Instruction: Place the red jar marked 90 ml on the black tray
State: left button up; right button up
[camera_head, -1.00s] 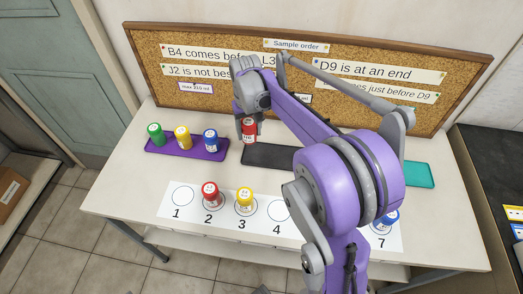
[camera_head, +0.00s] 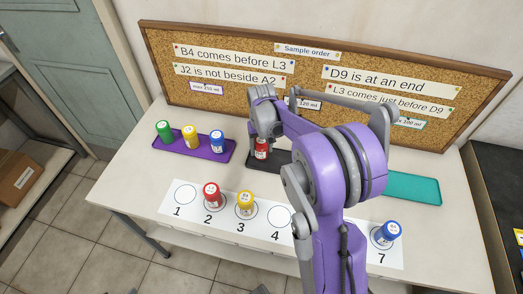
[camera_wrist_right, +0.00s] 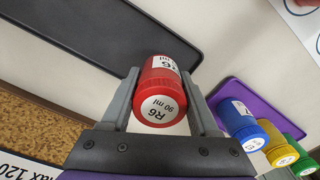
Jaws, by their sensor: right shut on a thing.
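The red jar, labelled R6 and 90 ml in the right wrist view (camera_wrist_right: 165,88), is between the fingers of my right gripper (camera_wrist_right: 160,100). In the head view the red jar (camera_head: 262,150) shows below my right gripper (camera_head: 263,137), at the left part of the black tray (camera_head: 284,166). The right gripper is shut on the jar. Whether the jar touches the tray cannot be told. My arm hides the right part of the black tray, which also shows in the wrist view (camera_wrist_right: 95,35). My left gripper is not in view.
A purple tray (camera_head: 182,145) with green, yellow and blue jars stands to the left; a teal tray (camera_head: 410,188) lies to the right. A numbered white mat (camera_head: 262,239) in front bears another red jar (camera_head: 212,194), a yellow jar (camera_head: 245,202) and a blue jar (camera_head: 387,233).

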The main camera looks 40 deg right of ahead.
jog(key=shift+f, duration=0.8)
jog(key=shift+f, duration=0.1)
jog(key=o, duration=1.4)
jog(key=shift+o, duration=0.2)
notch_tip(320, 180, up, 12)
jog(key=shift+f+p, duration=0.15)
jog(key=shift+p, duration=0.2)
jog(key=shift+a+r, duration=0.15)
jog(key=shift+r, duration=0.1)
jog(key=s+a+f+n+t, duration=0.2)
jog(key=s+a, duration=0.7)
jog(key=s+a+f+n+t, duration=0.2)
jog(key=s+a+t, duration=0.1)
jog(key=s+a, duration=0.6)
jog(key=shift+n, duration=0.4)
